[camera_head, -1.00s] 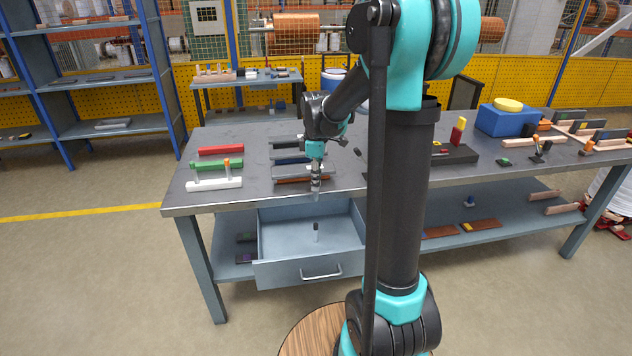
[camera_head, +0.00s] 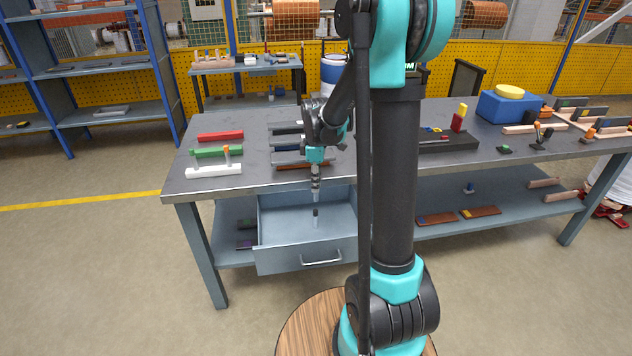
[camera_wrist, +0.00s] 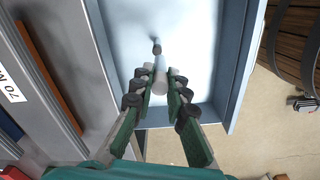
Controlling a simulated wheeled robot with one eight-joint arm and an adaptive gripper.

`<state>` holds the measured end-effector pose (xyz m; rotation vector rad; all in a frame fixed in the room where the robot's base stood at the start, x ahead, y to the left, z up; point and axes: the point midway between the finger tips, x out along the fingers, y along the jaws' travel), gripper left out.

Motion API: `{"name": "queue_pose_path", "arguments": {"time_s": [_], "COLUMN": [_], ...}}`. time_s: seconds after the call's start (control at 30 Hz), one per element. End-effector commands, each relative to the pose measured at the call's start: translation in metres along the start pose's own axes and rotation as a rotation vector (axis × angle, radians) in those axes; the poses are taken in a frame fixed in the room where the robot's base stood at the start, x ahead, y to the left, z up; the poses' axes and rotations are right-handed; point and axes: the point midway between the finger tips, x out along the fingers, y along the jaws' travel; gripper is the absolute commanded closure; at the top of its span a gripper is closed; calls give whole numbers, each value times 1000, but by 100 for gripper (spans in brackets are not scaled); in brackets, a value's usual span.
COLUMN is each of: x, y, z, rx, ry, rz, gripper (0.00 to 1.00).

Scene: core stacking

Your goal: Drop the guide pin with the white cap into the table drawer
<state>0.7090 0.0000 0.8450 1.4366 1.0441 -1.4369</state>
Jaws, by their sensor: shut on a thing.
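My gripper (camera_head: 315,190) points down over the open table drawer (camera_head: 306,254), just in front of the table's front edge. In the wrist view my gripper (camera_wrist: 162,84) is shut on a pale cylinder, which looks like the guide pin with the white cap (camera_wrist: 160,80). Its lower part is hard to make out.
The grey table (camera_head: 255,178) has red (camera_head: 221,136), green (camera_head: 217,152) and white (camera_head: 214,171) bars at the left. A blue box (camera_head: 508,107) stands at the right. A lower shelf (camera_head: 480,224) runs beneath the table. A wooden barrel (camera_wrist: 293,40) shows in the wrist view.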

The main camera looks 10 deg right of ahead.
Motion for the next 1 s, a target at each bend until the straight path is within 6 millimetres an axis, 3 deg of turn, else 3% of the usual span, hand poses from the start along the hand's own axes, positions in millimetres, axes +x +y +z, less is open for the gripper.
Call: {"name": "queue_pose_path", "arguments": {"time_s": [0.03, 0.07, 0.23, 0.67, 1.0], "x": [0, 0, 0, -9, -70], "y": [0, 0, 0, 0, 0], "z": [0, 0, 0, 0, 0], "rx": [0, 0, 0, 0, 0], "ry": [0, 0, 0, 0, 0], "rz": [0, 0, 0, 0, 0], "gripper": [100, 84, 62, 62, 62]}}
